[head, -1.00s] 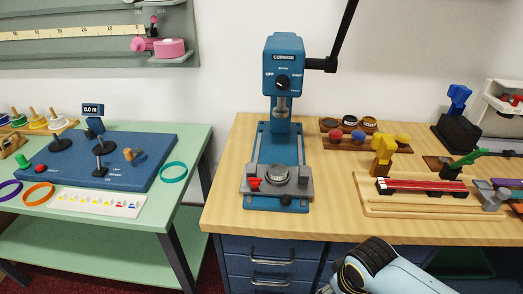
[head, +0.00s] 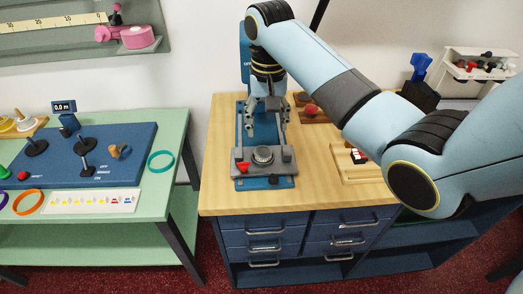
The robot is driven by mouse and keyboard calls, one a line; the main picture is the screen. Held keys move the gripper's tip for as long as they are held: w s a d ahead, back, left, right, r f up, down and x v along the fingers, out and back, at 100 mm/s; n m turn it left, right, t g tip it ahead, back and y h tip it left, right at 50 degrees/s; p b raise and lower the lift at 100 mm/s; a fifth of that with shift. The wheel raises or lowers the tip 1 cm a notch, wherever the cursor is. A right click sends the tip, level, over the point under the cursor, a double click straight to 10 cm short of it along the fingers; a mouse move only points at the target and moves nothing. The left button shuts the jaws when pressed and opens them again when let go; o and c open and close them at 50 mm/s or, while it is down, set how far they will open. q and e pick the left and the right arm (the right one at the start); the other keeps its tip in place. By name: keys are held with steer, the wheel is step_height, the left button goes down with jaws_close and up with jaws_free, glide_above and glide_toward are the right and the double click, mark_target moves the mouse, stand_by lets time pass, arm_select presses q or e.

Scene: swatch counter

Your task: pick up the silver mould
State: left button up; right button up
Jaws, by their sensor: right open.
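A round silver piece (head: 263,156), which looks like the silver mould, sits in the grey holder (head: 280,165) at the front of the blue press (head: 241,125). My right gripper (head: 267,126) points down in front of the press column. Its fingers are spread and nothing shows between them. It appears above and a little behind the silver piece, apart from it; the exact height is hard to judge. My right arm hides the press head and much of the counter to the right. My left gripper is not in view.
A red knob (head: 242,168) is on the holder's left side. A wooden rack with a red knob-like piece (head: 311,110) stands right of the press. A wooden board (head: 345,170) is partly behind my arm. The counter (head: 315,180) between holder and board is clear.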

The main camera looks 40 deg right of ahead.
mark_target(263, 153)
steer(key=shift+m, duration=0.3)
steer(key=f, duration=0.6)
steer(key=w+f, duration=0.1)
steer(key=f, duration=0.2)
steer(key=shift+w+a+f+p, duration=0.1)
steer(key=shift+f+p, duration=0.25)
steer(key=c, duration=1.1)
steer(key=shift+r, duration=0.1)
step_height(263, 153, up, 18)
